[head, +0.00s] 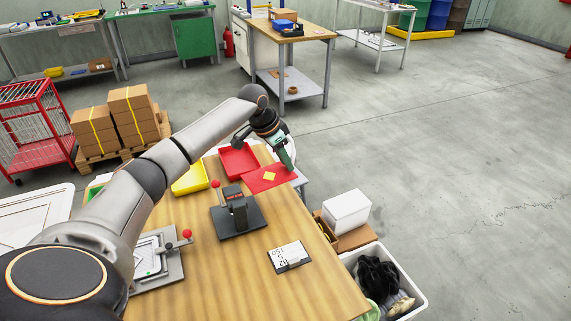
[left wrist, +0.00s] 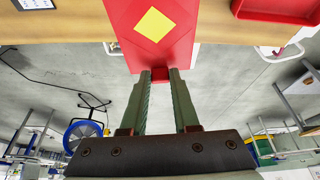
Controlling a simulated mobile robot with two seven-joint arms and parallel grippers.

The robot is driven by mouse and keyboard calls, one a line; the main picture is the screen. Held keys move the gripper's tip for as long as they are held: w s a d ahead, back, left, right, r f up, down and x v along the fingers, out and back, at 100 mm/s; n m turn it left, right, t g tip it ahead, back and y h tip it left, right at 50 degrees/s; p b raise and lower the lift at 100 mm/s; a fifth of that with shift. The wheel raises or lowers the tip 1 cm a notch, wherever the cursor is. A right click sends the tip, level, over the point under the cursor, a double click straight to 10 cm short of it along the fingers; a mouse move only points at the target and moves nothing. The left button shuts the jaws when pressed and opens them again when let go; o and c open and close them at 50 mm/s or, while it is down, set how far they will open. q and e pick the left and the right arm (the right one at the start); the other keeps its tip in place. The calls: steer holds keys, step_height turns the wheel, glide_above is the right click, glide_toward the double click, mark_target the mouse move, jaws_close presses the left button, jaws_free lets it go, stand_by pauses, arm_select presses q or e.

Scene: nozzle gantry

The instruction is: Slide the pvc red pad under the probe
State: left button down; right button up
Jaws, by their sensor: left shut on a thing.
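The red pad (head: 258,183) with a yellow diamond lies flat at the far right edge of the wooden table. Its outer end reaches the edge in the left wrist view (left wrist: 180,45). My left gripper (head: 291,169) is shut on the pad's outer end, with the fingers (left wrist: 160,73) on either side of a small red part. A dark upright stand (head: 237,207) with a red knob, which looks like the probe, stands on a black base plate, nearer and left of the pad. The probe's tip is too small to tell. My right gripper is not in view.
A red tray (head: 238,160) sits behind the pad and a yellow tray (head: 190,180) to its left. A white marked card (head: 289,256) lies nearer. A grey fixture (head: 160,262) with a red-balled lever is at front left. Bare wood lies between the stand and card.

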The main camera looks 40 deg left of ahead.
mark_target(285, 172)
arm_select(q)
steer(key=shift+s+d+f, duration=0.15)
steer(key=shift+s+f, duration=0.05)
steer(key=shift+f, duration=0.35)
steer(key=shift+s+d+f, duration=0.1)
steer(key=shift+s+f, duration=0.05)
steer(key=shift+f, duration=0.4)
steer(key=shift+x, duration=0.9)
steer(key=shift+s+a+f+b, duration=0.1)
steer(key=shift+s+f+b, duration=0.1)
steer(key=shift+f+b, duration=0.4)
step_height(285, 172, down, 3)
steer(key=shift+r+b, duration=0.1)
steer(key=shift+b, duration=1.15)
steer(key=s, duration=0.1)
steer(key=s+a, duration=0.1)
steer(key=s, duration=0.1)
steer(key=s+a, duration=0.1)
steer(key=shift+s+a+r, duration=0.2)
steer(key=shift+a+r, duration=0.05)
steer(key=shift+r, duration=0.05)
steer(key=shift+s+a, duration=0.25)
steer(key=shift+s, duration=0.25)
steer(key=shift+s+a, duration=0.2)
steer(key=shift+s, duration=0.25)
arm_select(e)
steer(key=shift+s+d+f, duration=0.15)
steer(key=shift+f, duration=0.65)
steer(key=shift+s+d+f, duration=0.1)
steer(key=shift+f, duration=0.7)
